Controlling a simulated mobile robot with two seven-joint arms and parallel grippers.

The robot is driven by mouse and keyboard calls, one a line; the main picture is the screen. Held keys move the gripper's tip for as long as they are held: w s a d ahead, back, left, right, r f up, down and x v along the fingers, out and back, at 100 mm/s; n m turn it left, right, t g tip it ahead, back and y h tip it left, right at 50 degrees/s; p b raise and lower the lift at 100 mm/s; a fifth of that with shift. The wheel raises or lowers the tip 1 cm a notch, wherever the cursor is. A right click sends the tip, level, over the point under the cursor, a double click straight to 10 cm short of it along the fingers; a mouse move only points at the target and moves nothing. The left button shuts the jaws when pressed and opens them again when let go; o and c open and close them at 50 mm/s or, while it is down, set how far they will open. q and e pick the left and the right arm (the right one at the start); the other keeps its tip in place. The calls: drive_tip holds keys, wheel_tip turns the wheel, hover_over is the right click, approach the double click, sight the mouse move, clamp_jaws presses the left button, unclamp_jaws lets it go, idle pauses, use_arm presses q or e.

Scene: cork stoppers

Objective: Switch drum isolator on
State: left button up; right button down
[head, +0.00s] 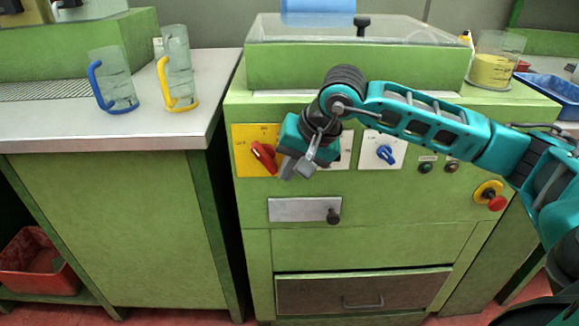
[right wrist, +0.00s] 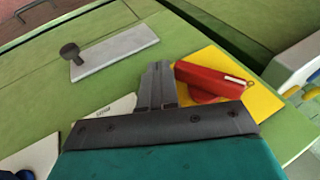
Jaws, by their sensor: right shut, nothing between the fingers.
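The drum isolator is a red rotary handle (head: 264,155) on a yellow plate (head: 242,140) at the left of the green machine's front. Its handle stands at a slant. In the right wrist view the red handle (right wrist: 213,80) lies just right of my fingers, with the yellow plate (right wrist: 262,100) behind it. My right gripper (head: 297,170) is shut and empty, beside the handle on its right in the head view. In the right wrist view its fingertips (right wrist: 157,68) are together; I cannot tell whether they touch the handle. My left gripper is not in view.
A blue switch (head: 386,153), small buttons (head: 425,167) and a red stop button (head: 496,202) sit to the right. A metal plate with a dark knob (head: 333,216) is below. Jugs with blue (head: 98,88) and yellow (head: 163,85) handles stand on the left counter.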

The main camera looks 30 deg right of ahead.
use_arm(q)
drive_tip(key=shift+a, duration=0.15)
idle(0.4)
use_arm(e)
drive_tip(key=shift+r, duration=0.15)
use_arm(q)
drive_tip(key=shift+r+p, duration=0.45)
use_arm(e)
drive_tip(key=shift+r, duration=0.65)
use_arm(q)
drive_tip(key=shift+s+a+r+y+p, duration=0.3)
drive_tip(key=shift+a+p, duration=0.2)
drive_tip(key=shift+p, duration=0.85)
use_arm(e)
drive_tip(key=v, duration=1.3)
